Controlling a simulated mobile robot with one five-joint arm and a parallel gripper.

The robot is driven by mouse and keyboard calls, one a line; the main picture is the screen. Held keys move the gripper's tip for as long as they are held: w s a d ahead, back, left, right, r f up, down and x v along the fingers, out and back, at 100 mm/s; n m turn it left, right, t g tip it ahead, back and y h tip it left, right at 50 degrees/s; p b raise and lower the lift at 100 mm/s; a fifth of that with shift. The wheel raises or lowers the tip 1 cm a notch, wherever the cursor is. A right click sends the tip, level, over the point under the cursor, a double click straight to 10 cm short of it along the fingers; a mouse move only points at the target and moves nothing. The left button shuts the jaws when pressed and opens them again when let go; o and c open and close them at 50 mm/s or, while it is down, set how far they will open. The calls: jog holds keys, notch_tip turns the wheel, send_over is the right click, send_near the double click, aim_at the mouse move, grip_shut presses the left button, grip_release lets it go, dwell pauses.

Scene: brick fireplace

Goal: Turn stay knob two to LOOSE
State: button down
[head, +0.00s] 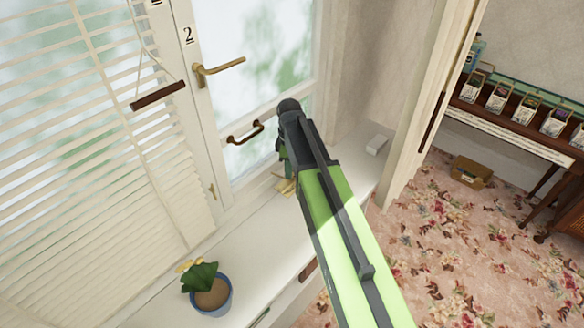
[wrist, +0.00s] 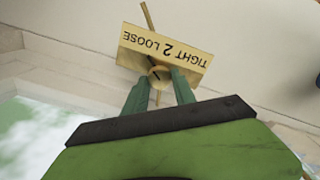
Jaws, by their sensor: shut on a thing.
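In the wrist view a brass plate (wrist: 190,58) reads "TIGHT 2 LOOSE" upside down, with TIGHT at right and LOOSE at left. Stay knob two (wrist: 158,73) is a small round brass knob at the plate's lower edge. It has a short dark mark, too small to read its setting surely. My gripper (wrist: 161,80) has its two green fingers shut on the knob, one at each side. A thin brass rod (wrist: 148,15) shows beyond the plate. In the head view my gripper (head: 286,168) is low at the window sill, and brass parts (head: 284,186) show beside it; the knob is hidden there.
A window marked 2 (head: 188,34) has a brass lever handle (head: 218,69) and a pull handle (head: 245,133). A potted plant (head: 209,292) stands on the white sill (head: 262,250). A small white block (head: 377,144) lies at the sill's right. Blinds (head: 90,170) hang at left.

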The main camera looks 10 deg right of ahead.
jog(key=shift+d+n, duration=0.15)
jog(key=shift+n, duration=0.45)
jog(key=c, duration=1)
grip_release()
jog(key=shift+d, duration=0.1)
jog(key=shift+r, duration=0.1)
notch_tip(320, 180, up, 17)
jog(key=p, duration=1.7)
jog(key=shift+r, duration=0.1)
